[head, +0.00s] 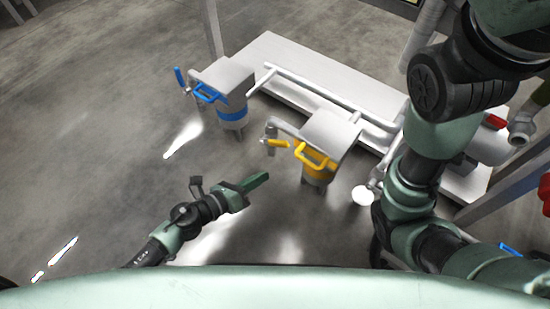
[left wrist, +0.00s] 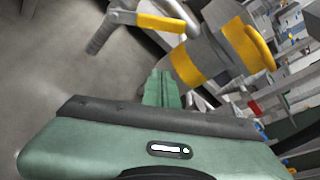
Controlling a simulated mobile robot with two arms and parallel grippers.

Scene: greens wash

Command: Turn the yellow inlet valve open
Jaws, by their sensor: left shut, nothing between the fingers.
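The yellow inlet valve handle (head: 274,143) is a short lever on a grey pipe beside a grey canister with a yellow band and yellow grab handle (head: 316,156). In the left wrist view the yellow lever (left wrist: 160,23) lies nearly level across the pipe, ahead of my fingers. My left gripper (head: 257,182) is shut and empty, below and left of the yellow canister, apart from the lever. It also shows shut in the left wrist view (left wrist: 161,82). My right arm fills the right side of the head view; its gripper is not visible.
A second canister (head: 227,78) with a blue band, blue grab handle and blue lever (head: 179,76) stands farther back left. A white platform (head: 275,50) with white pipes runs behind both. A red handle (head: 495,121) is at right. Open concrete floor lies at left.

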